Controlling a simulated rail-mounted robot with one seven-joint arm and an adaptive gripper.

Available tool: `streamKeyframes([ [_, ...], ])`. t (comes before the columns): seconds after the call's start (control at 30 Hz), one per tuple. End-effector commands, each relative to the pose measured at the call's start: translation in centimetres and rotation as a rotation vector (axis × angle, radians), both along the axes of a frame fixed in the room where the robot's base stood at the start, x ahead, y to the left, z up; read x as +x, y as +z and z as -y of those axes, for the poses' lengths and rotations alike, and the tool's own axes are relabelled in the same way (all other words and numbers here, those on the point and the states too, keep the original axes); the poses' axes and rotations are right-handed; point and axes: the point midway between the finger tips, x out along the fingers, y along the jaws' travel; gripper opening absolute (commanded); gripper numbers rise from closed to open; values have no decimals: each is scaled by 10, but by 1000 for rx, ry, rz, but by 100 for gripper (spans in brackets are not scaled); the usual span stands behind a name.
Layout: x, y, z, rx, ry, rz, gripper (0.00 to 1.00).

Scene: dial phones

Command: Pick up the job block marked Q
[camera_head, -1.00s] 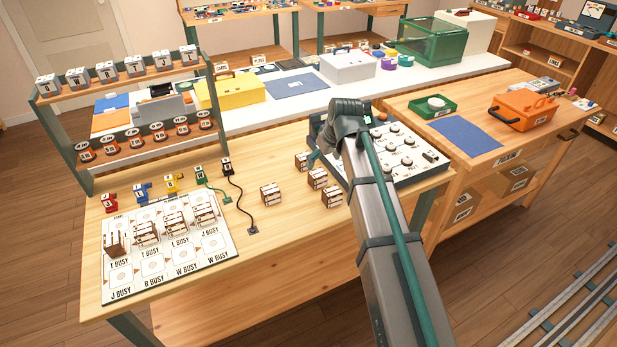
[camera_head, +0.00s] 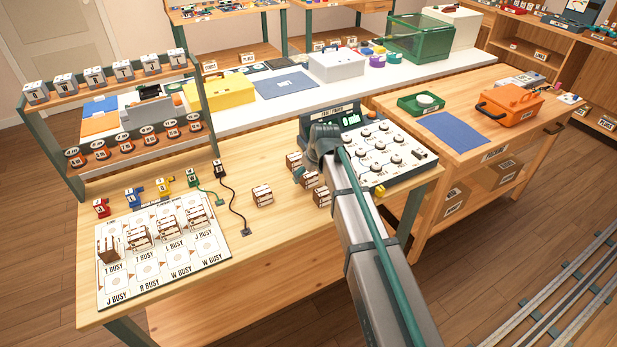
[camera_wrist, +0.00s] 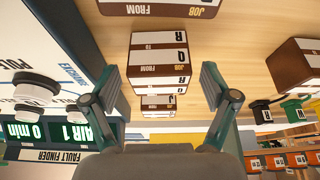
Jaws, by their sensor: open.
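The job block marked Q (camera_wrist: 159,62) is brown with white label faces and shows upside down in the wrist view. It lies between the two fingers of my gripper (camera_wrist: 160,88) in that picture, with a gap on each side. My gripper is open and empty. In the head view my gripper (camera_head: 301,175) is over the small group of job blocks beside the fault finder panel, and the wrist partly hides the block (camera_head: 308,179) that appears to be Q.
Other job blocks stand close: one behind Q (camera_wrist: 158,103), one at the wrist view's top edge (camera_wrist: 160,8) and one to the side (camera_wrist: 296,66). The fault finder panel (camera_head: 385,150) is right of the group. A busy board (camera_head: 150,285) holds several blocks at left.

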Motion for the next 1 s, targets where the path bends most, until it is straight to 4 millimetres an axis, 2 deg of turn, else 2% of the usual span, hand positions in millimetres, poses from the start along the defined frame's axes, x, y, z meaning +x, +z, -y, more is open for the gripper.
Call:
streamKeyframes([
  [0.23, 0, -2, 0, 0, 0, 0, 84],
  [0.6, 0, -2, 0, 0, 0, 0, 22],
  [0.63, 0, -1, 0, 0, 0, 0, 20],
  [1.0, 1, 1, 0, 1, 0, 1, 20],
])
